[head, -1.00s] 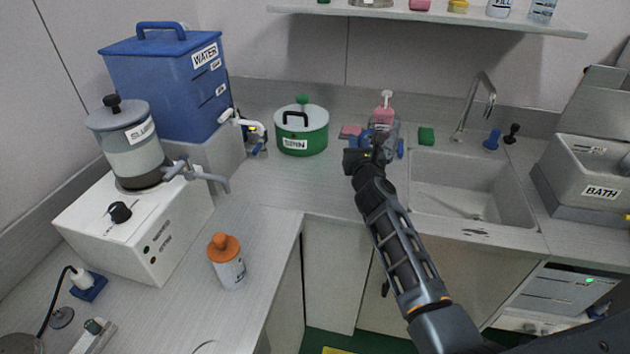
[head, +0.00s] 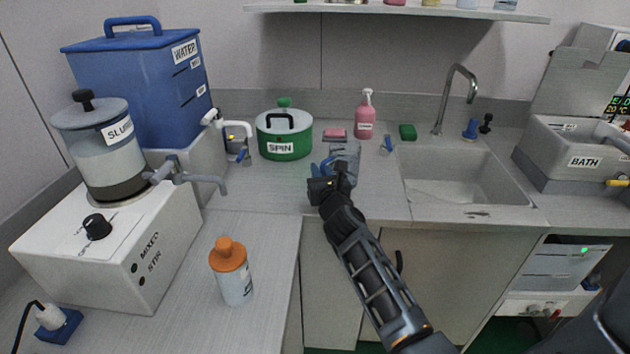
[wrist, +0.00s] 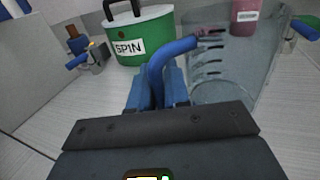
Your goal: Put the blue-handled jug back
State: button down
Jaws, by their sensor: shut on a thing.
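The blue-handled jug is clear, with dark level marks on its side. It shows large in the wrist view (wrist: 222,75) and small in the head view (head: 347,155), partly behind my gripper. My gripper (wrist: 153,92) is shut on the jug's blue handle (wrist: 170,52). The jug is upright or nearly so, in front of the pink bottle, over the counter between the green spin pot and the sink. I cannot tell whether its base touches the counter.
The green SPIN pot (head: 284,134) stands to the left and the pink pump bottle (head: 365,115) behind. The sink (head: 465,180) is to the right. A blue WATER tank (head: 135,85) with a tap, a SLURRY mixer (head: 100,150) and an orange-capped bottle (head: 232,270) stand left. A shelf (head: 400,12) runs above.

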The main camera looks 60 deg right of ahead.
jog(key=shift+f, duration=0.55)
jog(key=shift+r, duration=0.15)
jog(key=c, duration=1.5)
grip_release()
jog(key=shift+f, duration=0.25)
jog(key=shift+c, duration=0.2)
jog(key=o, duration=0.4)
jog(key=shift+o, duration=0.2)
jog(key=shift+r, duration=0.1)
